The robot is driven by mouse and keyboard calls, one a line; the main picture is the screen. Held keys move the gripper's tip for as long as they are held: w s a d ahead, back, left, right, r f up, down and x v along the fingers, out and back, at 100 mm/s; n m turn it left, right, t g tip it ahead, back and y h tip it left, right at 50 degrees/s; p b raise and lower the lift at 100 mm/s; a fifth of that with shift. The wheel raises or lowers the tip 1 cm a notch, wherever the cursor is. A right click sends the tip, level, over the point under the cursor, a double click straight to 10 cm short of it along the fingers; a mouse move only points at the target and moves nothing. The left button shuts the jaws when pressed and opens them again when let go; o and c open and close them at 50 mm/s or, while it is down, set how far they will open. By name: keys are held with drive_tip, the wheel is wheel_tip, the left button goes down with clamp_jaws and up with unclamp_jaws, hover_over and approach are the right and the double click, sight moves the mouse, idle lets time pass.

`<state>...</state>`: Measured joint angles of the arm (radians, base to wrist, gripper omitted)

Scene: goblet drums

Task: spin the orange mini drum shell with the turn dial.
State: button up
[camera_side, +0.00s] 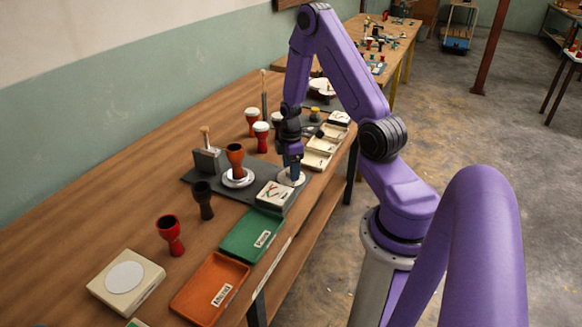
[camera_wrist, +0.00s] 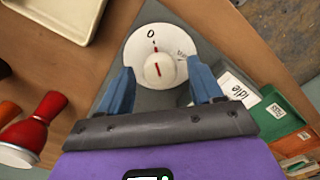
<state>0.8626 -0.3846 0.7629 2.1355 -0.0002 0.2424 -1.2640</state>
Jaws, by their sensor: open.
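The orange mini drum shell (camera_side: 235,158) stands upright on a round silver turntable (camera_side: 238,178) on a dark base plate (camera_side: 262,172). The turn dial (camera_wrist: 158,42) is a white disc with a raised white knob (camera_wrist: 160,71). The red line on the knob points towards the 0 mark. In the side view the dial (camera_side: 290,179) is at the plate's right side, under my gripper (camera_side: 291,172). In the wrist view my gripper (camera_wrist: 161,78) is open, with its blue fingers on either side of the knob and apart from it.
A card reading "idle" (camera_wrist: 238,88) lies beside the dial. A white-faced box (camera_side: 274,194), a green tray (camera_side: 252,234) and an orange tray (camera_side: 210,289) are nearer the camera. Red drums with white heads (camera_side: 261,138) stand behind the plate. A red goblet shell (camera_side: 170,234) stands at the front left.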

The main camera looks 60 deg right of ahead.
drive_tip(key=c, duration=1.1)
drive_tip(key=shift+o, duration=0.2)
drive_tip(key=shift+m, duration=0.4)
drive_tip(key=m, duration=0.3)
drive_tip(key=shift+m, duration=0.4)
drive_tip(key=m, duration=0.5)
drive_tip(key=shift+m, duration=0.3)
drive_tip(key=m, duration=0.5)
drive_tip(key=shift+m, duration=2.3)
